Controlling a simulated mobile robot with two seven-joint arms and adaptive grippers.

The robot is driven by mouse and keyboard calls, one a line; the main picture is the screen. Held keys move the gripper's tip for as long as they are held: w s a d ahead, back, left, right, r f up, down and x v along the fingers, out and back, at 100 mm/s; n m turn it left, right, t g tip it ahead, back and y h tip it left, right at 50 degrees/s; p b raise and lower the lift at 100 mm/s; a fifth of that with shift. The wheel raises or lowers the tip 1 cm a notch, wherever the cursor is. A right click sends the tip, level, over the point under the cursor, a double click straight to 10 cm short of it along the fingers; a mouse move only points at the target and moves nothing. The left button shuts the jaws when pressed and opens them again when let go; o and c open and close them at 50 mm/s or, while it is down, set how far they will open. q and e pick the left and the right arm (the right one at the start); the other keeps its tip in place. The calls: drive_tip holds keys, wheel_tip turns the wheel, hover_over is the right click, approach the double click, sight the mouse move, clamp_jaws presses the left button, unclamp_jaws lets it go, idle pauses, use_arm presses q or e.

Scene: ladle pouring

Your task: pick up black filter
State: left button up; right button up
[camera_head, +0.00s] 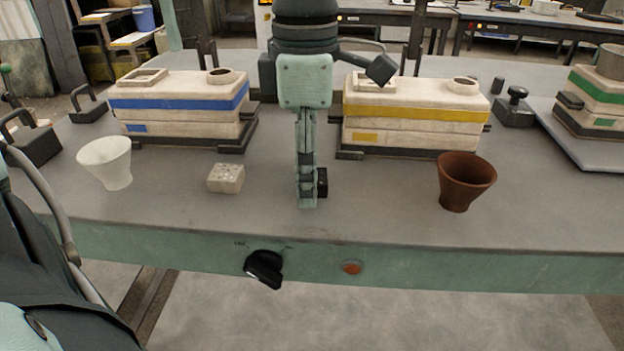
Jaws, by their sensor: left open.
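The black filter (322,184) is a small dark block on the table, right of the pale perforated block. Only its right part shows; the rest is hidden behind my left gripper. My left gripper (307,193) points straight down at the middle of the table, with a black body above and teal finger parts below. It is open, and its near finger ends low in front of the black filter. I cannot tell whether it touches the filter. The far finger is hidden. My right gripper is not in view.
A pale perforated block (226,178) and white cup (106,162) stand left; a brown cup (466,181) stands right. Blue-banded (180,103) and yellow-banded (415,115) moulds stand behind. A black knob (264,268) is on the table's front edge. The table between gripper and brown cup is clear.

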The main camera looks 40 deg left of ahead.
use_arm(q)
drive_tip(key=shift+c, duration=0.3)
drive_tip(key=c, duration=0.9)
drive_tip(key=shift+r, duration=0.1)
drive_tip(key=shift+r, duration=0.4)
drive_tip(key=r, duration=0.3)
drive_tip(key=shift+s+a+r, duration=0.1)
drive_tip(key=shift+s+r, duration=0.25)
drive_tip(key=shift+r, duration=0.05)
drive_tip(key=s+a+r, duration=0.1)
drive_tip(key=s+r, duration=0.1)
drive_tip(key=s, duration=0.1)
drive_tip(key=s+a+r, duration=0.1)
drive_tip(key=s+r, duration=0.1)
drive_tip(key=s, duration=0.2)
drive_tip(key=s+a+r, duration=0.1)
drive_tip(key=s+r, duration=0.1)
drive_tip(key=s, duration=0.1)
drive_tip(key=shift+s+r, duration=0.15)
drive_tip(key=shift+s, duration=0.15)
